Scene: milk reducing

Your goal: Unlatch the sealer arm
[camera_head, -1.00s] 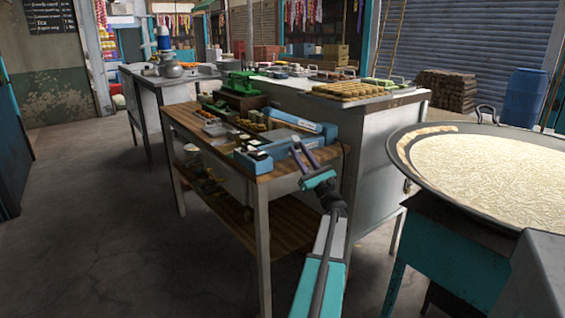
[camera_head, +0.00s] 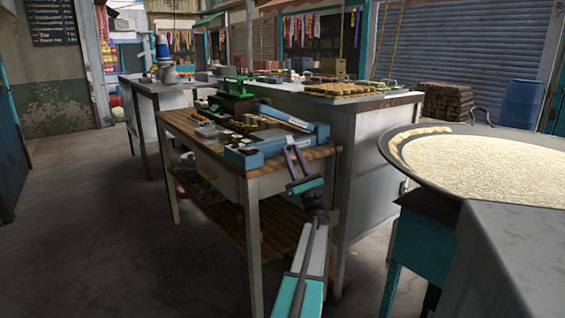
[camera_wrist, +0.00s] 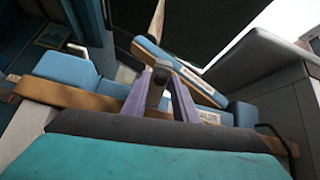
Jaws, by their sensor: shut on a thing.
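The blue sealer stands on the wooden-topped table (camera_head: 335,149). Its long blue arm (camera_head: 290,118) slants across the back right, and its blue base (camera_head: 244,158) is at the front edge. In the wrist view the sealer arm (camera_wrist: 186,72) slants down to the right behind my fingers, above a label reading "ALER". My gripper (camera_head: 294,150) is at the sealer's near side. In the wrist view its purple fingers (camera_wrist: 162,84) stand either side of a small dark knob-like piece (camera_wrist: 157,88) and are shut on it. Whether this is the latch is not clear.
Small items and a green device (camera_head: 236,88) crowd the table's back. A grey counter (camera_head: 372,130) with goods stands close behind and right. A large pan of pale food (camera_head: 480,165) is at the right. The floor at the left (camera_head: 90,200) is clear.

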